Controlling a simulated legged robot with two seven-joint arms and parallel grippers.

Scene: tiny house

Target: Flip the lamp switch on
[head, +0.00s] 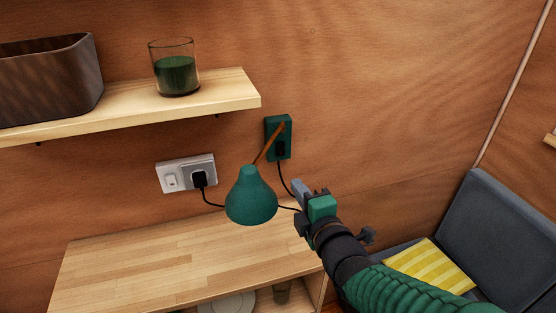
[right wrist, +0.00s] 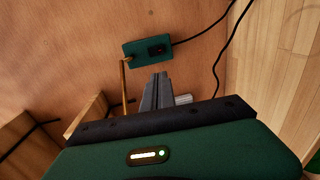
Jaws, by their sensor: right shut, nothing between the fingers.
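The wall lamp has a green shade (head: 251,196), a thin wooden arm (head: 268,143) and a green base plate (head: 286,125) on the wooden wall. A dark switch (head: 280,149) sits on the lower part of the plate. In the right wrist view the base plate (right wrist: 134,49) and the switch (right wrist: 158,48) lie beyond the fingertips. My right gripper (head: 299,188) is shut and empty, below and slightly right of the plate, apart from it. Its closed fingers (right wrist: 157,82) also show in the wrist view. My left gripper is out of view.
A white wall plate (head: 166,184) with a switch and plugged-in cord is left of the shade. A shelf (head: 222,91) holding a glass (head: 174,69) and a dark bin (head: 50,80) is above. A wooden cabinet top (head: 180,255) lies below. A grey seat (head: 500,240) is at right.

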